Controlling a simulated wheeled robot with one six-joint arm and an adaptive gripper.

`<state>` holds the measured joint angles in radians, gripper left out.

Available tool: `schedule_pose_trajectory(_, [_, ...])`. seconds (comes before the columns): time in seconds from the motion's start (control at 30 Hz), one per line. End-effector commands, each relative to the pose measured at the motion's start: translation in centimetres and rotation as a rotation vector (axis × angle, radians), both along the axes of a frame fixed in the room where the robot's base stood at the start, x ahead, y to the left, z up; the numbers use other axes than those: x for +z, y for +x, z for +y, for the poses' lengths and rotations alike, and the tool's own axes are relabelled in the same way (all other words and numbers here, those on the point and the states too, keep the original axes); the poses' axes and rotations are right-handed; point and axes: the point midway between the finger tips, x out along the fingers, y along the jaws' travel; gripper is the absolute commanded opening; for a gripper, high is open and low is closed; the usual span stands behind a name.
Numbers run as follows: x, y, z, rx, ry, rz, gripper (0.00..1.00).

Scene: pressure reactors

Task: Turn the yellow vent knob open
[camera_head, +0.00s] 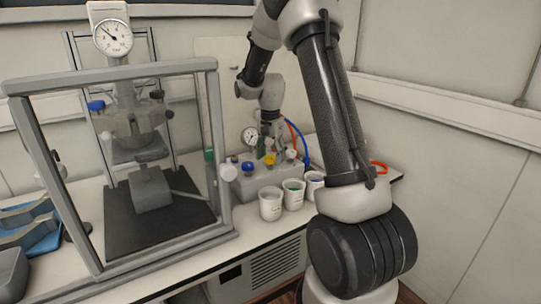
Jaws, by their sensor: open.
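The yellow vent knob (269,160) sits on top of a grey valve block (262,178) on the bench. My gripper (267,148) points down just above the yellow knob, with its fingers open. The fingers are small and dark here, and I cannot tell whether they touch the knob. A blue knob (248,167) is to the left of the yellow one on the block, and a white knob (291,155) is to the right.
A framed reactor stand (222,140) with a gauge (113,37) stands at left. A small gauge (250,136) stands behind the block. White cups (270,205) line its front. Red and blue hoses (300,140) run at right. Blue-grey trays (30,232) lie far left.

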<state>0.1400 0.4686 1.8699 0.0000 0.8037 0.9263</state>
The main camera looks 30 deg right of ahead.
Motion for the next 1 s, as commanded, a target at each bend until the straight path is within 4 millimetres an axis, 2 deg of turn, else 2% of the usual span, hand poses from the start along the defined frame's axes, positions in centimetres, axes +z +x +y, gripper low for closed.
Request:
schedule_pose_trajectory(0.2, [-0.02,0.0,0.0,0.0,0.0,0.0,0.6])
schedule_pose_trajectory(0.47, [0.01,0.01,0.0,0.0,0.0,-0.001,0.14])
schedule_pose_trajectory(0.77, [0.03,0.01,0.0,0.027,0.0,-0.001,0.14])
schedule_pose_trajectory(1.0, [0.04,0.03,0.01,0.145,0.0,-0.001,0.14])
